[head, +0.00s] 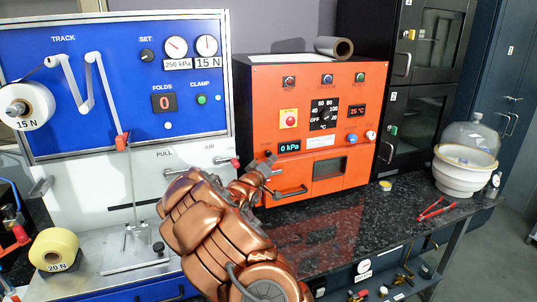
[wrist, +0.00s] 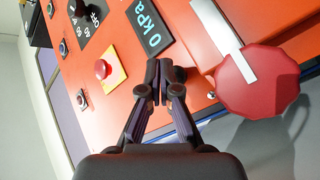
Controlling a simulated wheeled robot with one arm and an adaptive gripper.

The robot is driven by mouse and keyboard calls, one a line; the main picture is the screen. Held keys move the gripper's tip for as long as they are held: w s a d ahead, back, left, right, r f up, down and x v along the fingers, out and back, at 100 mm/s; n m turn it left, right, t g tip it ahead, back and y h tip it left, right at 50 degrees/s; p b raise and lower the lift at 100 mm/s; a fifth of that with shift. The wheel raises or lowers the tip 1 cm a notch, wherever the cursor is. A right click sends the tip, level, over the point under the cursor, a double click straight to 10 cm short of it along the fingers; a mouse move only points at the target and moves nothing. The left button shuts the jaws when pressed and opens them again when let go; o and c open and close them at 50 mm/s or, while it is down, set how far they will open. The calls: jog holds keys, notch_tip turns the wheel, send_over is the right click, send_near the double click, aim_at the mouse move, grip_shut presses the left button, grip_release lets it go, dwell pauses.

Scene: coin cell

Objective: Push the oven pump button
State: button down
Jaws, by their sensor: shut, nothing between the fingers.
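The oven is an orange box (head: 335,95) on the dark bench, with a lit "0 kPa" display (head: 290,147) on its front. My gripper (head: 268,162) is shut and empty at the lower left of that front, close to the display's left end. In the wrist view my gripper's closed fingertips (wrist: 160,70) point at the orange panel (wrist: 85,22), just below the display (wrist: 153,33). No pump button can be made out; the fingers cover the panel there. I cannot tell whether the tips touch it.
A red stop button (head: 290,119) on a yellow plate sits above the display. A large red knob (wrist: 258,82) is close beside my fingers in the wrist view. The blue-and-white press (head: 110,90) stands at left. Red tweezers (head: 436,209) and a bell jar (head: 467,150) are at right.

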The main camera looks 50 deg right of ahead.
jog(key=shift+w+d, duration=0.15)
jog(key=shift+w, duration=0.1)
jog(key=shift+w+d+p, duration=0.25)
jog(key=shift+w+p, duration=0.2)
jog(key=shift+p, duration=0.4)
dwell(0.7)
jog(key=shift+s, duration=0.1)
jog(key=shift+s+a+b, duration=0.5)
jog(key=shift+s+b, duration=0.2)
jog(key=shift+s, duration=0.05)
jog(key=s+a+b, duration=0.3)
jog(key=s, duration=0.2)
jog(key=shift+a+b, duration=0.2)
jog(key=shift+b, duration=0.15)
